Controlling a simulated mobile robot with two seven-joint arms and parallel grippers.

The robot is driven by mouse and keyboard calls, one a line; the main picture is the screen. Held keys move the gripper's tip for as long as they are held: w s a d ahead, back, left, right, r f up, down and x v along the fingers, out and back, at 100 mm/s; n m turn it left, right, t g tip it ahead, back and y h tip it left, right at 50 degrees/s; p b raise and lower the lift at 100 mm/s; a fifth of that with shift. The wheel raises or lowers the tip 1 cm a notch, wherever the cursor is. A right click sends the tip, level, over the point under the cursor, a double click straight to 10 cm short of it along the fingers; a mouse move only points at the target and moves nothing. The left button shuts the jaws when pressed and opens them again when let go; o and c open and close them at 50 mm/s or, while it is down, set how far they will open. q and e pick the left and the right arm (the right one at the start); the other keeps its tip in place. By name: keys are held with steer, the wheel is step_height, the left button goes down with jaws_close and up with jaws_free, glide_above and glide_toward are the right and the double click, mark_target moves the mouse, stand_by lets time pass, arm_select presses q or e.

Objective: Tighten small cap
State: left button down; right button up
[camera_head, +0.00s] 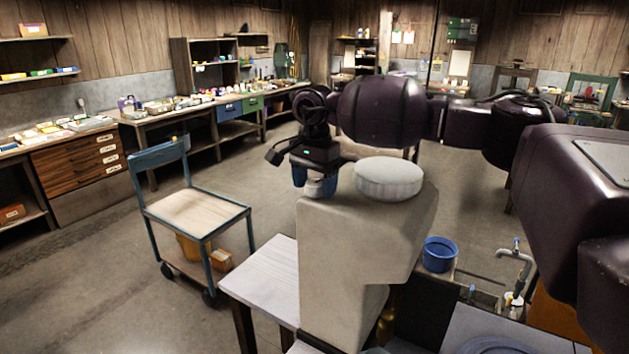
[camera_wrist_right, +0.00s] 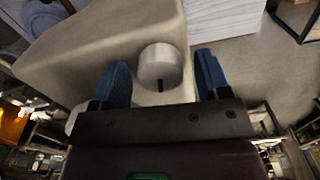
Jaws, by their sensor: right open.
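The small cap (camera_wrist_right: 160,64) is a pale round knob with a dark slot on the mould's pale surface. In the right wrist view it sits between the two blue fingers of my right gripper (camera_wrist_right: 162,60), with a gap on each side. In the head view the right gripper (camera_head: 314,184) points down at the left part of the mould's top, and its fingers largely hide the small cap. The pale grey mould (camera_head: 345,255) also carries a larger white round cap (camera_head: 389,178), right of the gripper. My left gripper is not in view.
A light wooden table (camera_head: 262,285) stands beside the mould at lower left. A blue-framed cart (camera_head: 196,212) is further left. A blue bucket (camera_head: 439,253) and a tap (camera_head: 516,258) are at right. Workbenches line the back; the floor between is open.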

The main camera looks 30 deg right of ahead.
steer(key=c, duration=0.9)
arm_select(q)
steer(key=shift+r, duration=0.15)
arm_select(e)
steer(key=shift+c, duration=0.2)
steer(key=shift+m, duration=0.3)
steer(key=m+b, duration=0.1)
steer(key=m, duration=0.1)
steer(key=shift+m, duration=0.3)
steer(key=m+b, duration=0.1)
steer(key=m, duration=0.2)
steer(key=shift+m, duration=0.3)
steer(key=m, duration=0.4)
steer(key=shift+m, duration=0.3)
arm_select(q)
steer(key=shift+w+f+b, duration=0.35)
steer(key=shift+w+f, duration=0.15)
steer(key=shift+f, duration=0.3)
arm_select(e)
steer(key=shift+m, duration=1.8)
steer(key=shift+w+r, duration=0.1)
